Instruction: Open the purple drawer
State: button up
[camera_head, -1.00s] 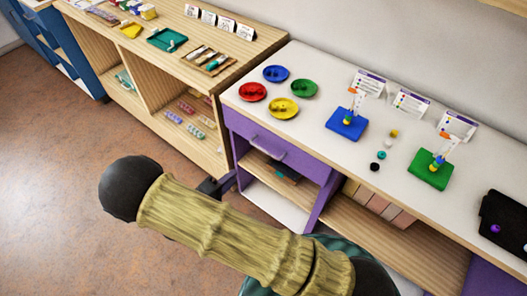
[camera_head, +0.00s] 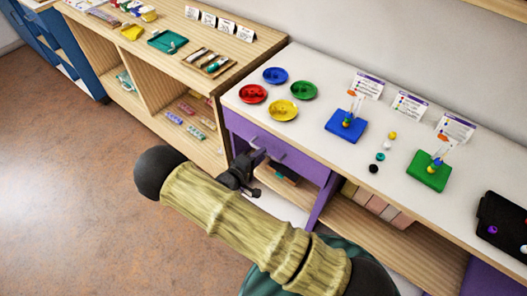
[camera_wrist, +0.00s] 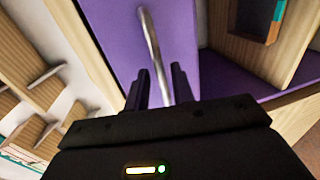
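The purple drawer (camera_head: 284,157) is in the upper left of the purple cabinet, below the white worktop, and looks closed. Its metal bar handle (camera_wrist: 152,45) runs up the middle of the wrist view, against the purple drawer front (camera_wrist: 115,30). My gripper (camera_head: 250,162) is in front of the drawer at the handle's left part. In the wrist view my gripper (camera_wrist: 159,85) has its two dark fingers apart, with the handle's lower end between them. I cannot tell whether either finger touches the handle.
The white worktop (camera_head: 320,95) holds red, blue, green and yellow dishes, blue (camera_head: 346,126) and green bead boards, loose beads and cards. An open shelf (camera_head: 290,205) lies below the drawer. A wooden shelf unit (camera_head: 140,75) stands at the left.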

jog(key=shift+x, duration=1.35)
grip_shut()
jog(key=shift+s, duration=0.1)
